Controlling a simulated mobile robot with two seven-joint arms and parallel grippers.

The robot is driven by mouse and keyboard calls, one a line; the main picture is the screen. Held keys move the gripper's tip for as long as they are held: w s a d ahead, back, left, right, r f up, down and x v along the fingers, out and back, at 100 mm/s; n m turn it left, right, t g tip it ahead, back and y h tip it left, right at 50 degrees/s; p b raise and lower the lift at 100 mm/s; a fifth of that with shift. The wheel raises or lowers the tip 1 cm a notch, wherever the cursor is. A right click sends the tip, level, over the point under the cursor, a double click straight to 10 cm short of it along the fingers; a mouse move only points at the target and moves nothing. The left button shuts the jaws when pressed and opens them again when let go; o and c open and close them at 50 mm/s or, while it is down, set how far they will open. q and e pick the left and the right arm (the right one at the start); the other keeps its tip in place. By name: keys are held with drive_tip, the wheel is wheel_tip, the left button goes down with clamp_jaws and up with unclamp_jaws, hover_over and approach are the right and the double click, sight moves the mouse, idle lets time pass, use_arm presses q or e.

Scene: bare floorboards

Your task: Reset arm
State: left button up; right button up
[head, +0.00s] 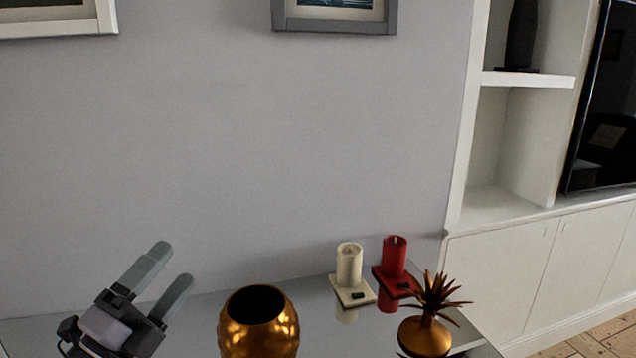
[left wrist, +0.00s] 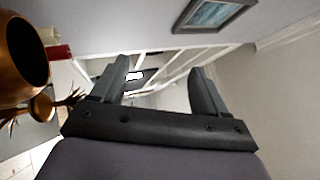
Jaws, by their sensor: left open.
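My left gripper (head: 166,270) is at the lower left of the head view, raised near the wall and to the left of a gold vase. Its two grey fingers are apart with nothing between them. In the left wrist view the same gripper (left wrist: 158,82) has its fingers spread, with only the room behind them. My right gripper does not show in either view.
A grey tabletop (head: 205,312) along the wall holds a gold vase (head: 258,325), a white candle (head: 349,265), a red candle (head: 394,257) and a gold pineapple ornament (head: 426,335). White shelving (head: 525,80) stands to the right.

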use_arm(q)
drive_tip(key=s+a+f+n+g+y, duration=0.3)
drive_tip(key=f+n+y, duration=0.2)
drive_tip(key=f+n, duration=0.3)
drive_tip(key=s+a+f+n+g+y, duration=0.3)
drive_tip(key=f+n+y, duration=0.3)
drive_tip(key=f+n, duration=0.25)
drive_tip(key=s+d+f+n+g+h, duration=0.1)
drive_tip(key=s+d+f+n+g, duration=0.15)
drive_tip(key=s+f+g, duration=0.5)
drive_tip(key=s+d+f+n+g, duration=0.1)
drive_tip(key=s+f+n+g, duration=0.3)
drive_tip(key=s, duration=0.7)
drive_tip(key=w+d+f+t+h+b, duration=0.1)
drive_tip(key=w+f+t+b, duration=0.1)
drive_tip(key=f+t, duration=0.2)
drive_tip(key=w+d+f+m+t+h+b, duration=0.1)
drive_tip(key=w+f+t, duration=0.2)
drive_tip(key=f, duration=0.6)
drive_tip(key=shift+w+d+f+t+b, duration=0.35)
drive_tip(key=shift+f+t, duration=0.05)
drive_tip(key=shift+t, duration=0.05)
